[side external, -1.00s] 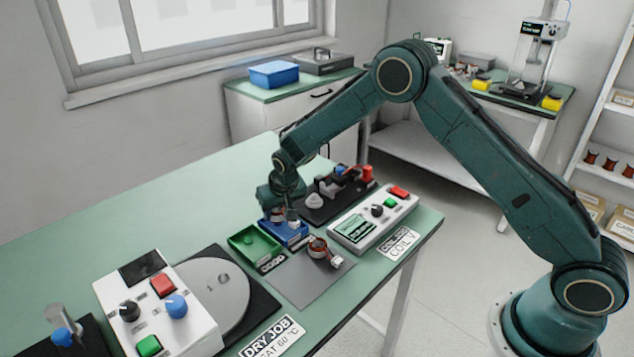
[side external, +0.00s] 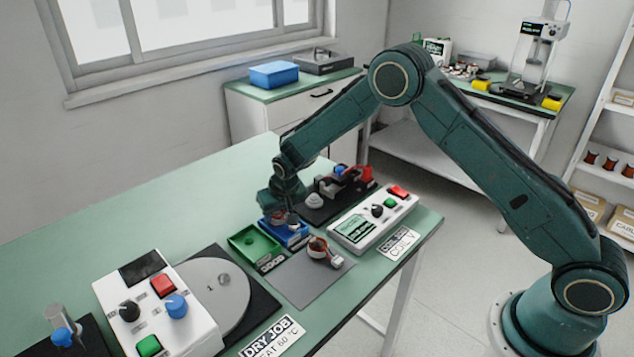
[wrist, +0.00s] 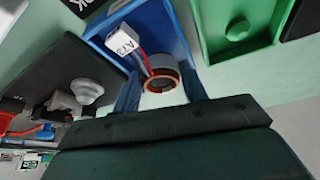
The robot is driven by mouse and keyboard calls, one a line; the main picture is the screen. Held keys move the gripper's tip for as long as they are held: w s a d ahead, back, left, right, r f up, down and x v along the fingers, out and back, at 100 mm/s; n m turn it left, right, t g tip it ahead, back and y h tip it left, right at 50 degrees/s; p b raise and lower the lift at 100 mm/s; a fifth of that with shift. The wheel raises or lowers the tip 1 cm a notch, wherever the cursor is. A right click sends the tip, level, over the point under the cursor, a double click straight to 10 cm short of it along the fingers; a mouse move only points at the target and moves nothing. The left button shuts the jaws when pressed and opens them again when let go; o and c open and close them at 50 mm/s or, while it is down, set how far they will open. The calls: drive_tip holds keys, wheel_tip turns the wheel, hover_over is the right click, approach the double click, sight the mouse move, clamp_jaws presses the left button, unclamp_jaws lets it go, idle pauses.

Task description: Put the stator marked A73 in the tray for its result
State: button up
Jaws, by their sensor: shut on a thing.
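My gripper (side external: 291,220) is low at the blue tray (side external: 305,232). In the wrist view its two fingers (wrist: 162,92) are shut on a copper-wound ring stator (wrist: 159,70), with red and dark leads running to a white tag (wrist: 123,42) that reads A73. The stator is over the blue tray's near end; whether it touches the floor cannot be told. The blue tray's label is not readable.
Another stator (side external: 317,247) lies on the grey mat (side external: 297,282). A white tester (side external: 366,232) with buttons and a black fixture base (side external: 318,212) stand right of and behind the trays. A white control box (side external: 160,310) and round plate (side external: 215,290) are front left. The table's back left is clear.

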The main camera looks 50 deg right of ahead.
drive_tip(key=shift+f, duration=0.15)
drive_tip(key=o, duration=1.1)
drive_tip(key=shift+o, duration=0.6)
drive_tip(key=shift+v, duration=0.85)
drive_tip(key=v, duration=1.2)
drive_tip(key=shift+s, duration=0.1)
